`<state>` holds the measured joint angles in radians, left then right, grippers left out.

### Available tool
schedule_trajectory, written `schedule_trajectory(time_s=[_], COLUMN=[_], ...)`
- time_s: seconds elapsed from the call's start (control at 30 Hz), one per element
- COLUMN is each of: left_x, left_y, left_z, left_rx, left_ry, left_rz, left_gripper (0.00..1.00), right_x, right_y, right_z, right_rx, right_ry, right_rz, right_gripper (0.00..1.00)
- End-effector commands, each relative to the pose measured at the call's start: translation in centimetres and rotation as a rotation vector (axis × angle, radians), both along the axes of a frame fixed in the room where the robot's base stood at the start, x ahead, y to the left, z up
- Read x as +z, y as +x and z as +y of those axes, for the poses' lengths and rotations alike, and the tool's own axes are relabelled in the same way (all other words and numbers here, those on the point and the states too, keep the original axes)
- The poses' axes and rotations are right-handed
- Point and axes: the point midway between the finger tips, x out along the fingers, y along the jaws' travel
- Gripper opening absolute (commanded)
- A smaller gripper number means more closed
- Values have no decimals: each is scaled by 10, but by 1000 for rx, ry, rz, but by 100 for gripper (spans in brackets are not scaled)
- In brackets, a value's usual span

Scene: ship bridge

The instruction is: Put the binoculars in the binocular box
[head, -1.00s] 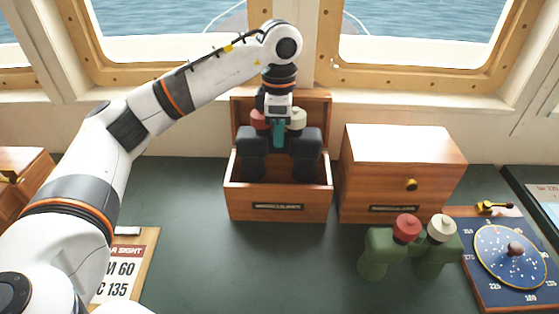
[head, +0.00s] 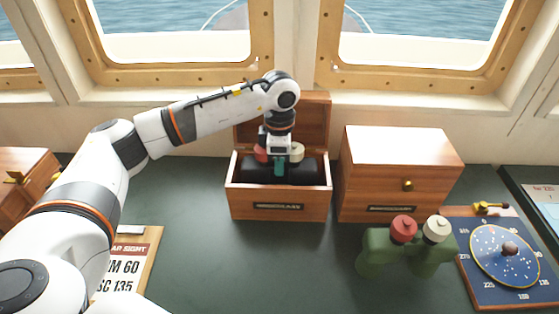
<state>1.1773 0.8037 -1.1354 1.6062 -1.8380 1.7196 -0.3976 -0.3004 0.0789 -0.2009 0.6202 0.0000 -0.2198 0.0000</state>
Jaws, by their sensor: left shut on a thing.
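Dark binoculars (head: 307,170) with one red and one white eyecup sit low inside the open wooden binocular box (head: 278,204), mostly hidden by its front wall. My left gripper (head: 279,166) points down into the box and is shut on the middle of the dark binoculars, between the eyecups. I cannot tell whether they touch the box floor. Green binoculars (head: 378,254), also with a red and a white eyecup, stand on the counter at the right front. My right gripper is not in view.
A closed wooden box (head: 370,187) stands right of the open one. A blue star dial board (head: 480,285) is at the right. A sign card (head: 127,270) lies at the left front. The dark green counter (head: 245,270) is clear in front of the open box.

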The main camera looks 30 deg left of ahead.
Motion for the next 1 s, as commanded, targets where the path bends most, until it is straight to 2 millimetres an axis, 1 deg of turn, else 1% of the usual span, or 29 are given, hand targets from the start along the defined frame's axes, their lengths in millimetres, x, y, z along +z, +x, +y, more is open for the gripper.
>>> schedule_trajectory(time_s=[0.1,0.13,0.23,0.27,0.5,0.6,0.67,0.77,1.0], left_x=[-1,-2,-2,-2,-1,2,7,22,75], left_y=[1,0,0,0,0,0,1,1,1], left_z=[0,0,0,0,0,0,0,0,0], left_rx=[0,0,0,0,0,0,0,-1,0], left_ry=[-1,0,0,0,0,0,-1,0,-1], left_rz=[-4,0,0,0,0,0,-3,-4,-6], left_gripper=[0,25,41,43,43,43,43,43,43], right_x=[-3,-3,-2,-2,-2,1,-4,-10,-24], right_y=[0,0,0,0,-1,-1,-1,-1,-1], right_z=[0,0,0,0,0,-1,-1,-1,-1], right_rx=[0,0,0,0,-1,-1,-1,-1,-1], right_ry=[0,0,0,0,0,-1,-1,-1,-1], right_rz=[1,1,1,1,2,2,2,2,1], right_gripper=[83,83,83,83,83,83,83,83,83])
